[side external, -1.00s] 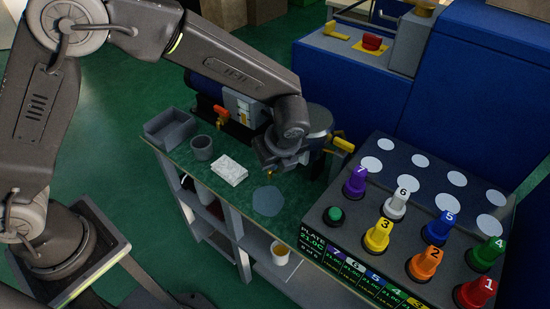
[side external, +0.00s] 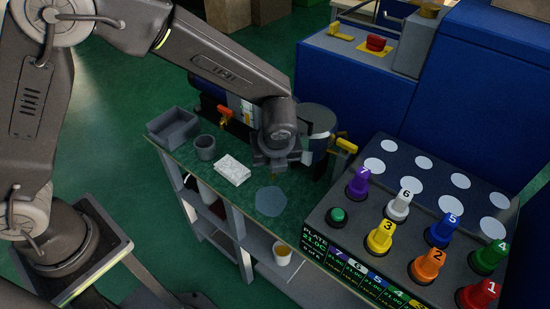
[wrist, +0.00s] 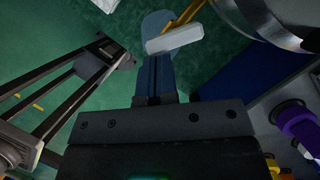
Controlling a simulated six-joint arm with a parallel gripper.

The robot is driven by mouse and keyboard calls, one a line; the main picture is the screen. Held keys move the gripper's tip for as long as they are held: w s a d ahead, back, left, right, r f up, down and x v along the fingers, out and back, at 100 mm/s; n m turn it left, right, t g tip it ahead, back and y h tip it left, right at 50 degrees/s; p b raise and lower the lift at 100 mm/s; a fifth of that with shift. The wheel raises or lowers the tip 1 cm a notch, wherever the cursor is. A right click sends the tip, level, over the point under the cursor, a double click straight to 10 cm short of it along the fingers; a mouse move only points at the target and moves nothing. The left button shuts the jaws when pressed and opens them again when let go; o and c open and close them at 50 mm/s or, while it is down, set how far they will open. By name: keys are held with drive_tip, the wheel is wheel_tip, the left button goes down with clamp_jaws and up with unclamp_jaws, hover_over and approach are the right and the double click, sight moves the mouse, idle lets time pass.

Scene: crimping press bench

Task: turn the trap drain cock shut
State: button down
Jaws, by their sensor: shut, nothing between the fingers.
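My gripper (side external: 275,160) points down over the bench, beside the dark round vessel. Its fingers are shut and empty; they also show in the wrist view (wrist: 155,78). Just past the fingertips in the wrist view is a pale rounded bar (wrist: 175,39) with a yellow, brass-like piece (wrist: 182,14) behind it. These look like the lever and body of the trap drain cock, but I cannot be sure. Whether the fingers touch the bar is not clear. In the side view my gripper hides most of this spot; only a small orange-brown bit (side external: 275,179) shows below it.
The vessel (side external: 319,119) stands close on the right, with a yellow handle (side external: 346,145). A red-orange handle (side external: 225,113), a grey bin (side external: 173,129), a cup (side external: 205,148) and a white block (side external: 232,170) are on the left. A numbered knob panel (side external: 330,214) lies front right.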

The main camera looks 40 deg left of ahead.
drive_tip(key=shift+s+a+m+t+h, duration=0.1)
drive_tip(key=shift+a+m+t+h, duration=0.2)
drive_tip(key=shift+m, duration=0.7)
drive_tip(key=shift+a+m, duration=0.15)
drive_tip(key=shift+m, duration=0.25)
drive_tip(key=shift+a+m+t+h, duration=0.25)
drive_tip(key=shift+m+h, duration=0.15)
drive_tip(key=shift+m, duration=0.5)
drive_tip(key=shift+a+m+t+h, duration=0.15)
drive_tip(key=shift+a+m+h, duration=0.2)
drive_tip(key=shift+m, duration=0.85)
drive_tip(key=shift+a, duration=0.25)
drive_tip(key=shift+w, duration=0.25)
idle(1.2)
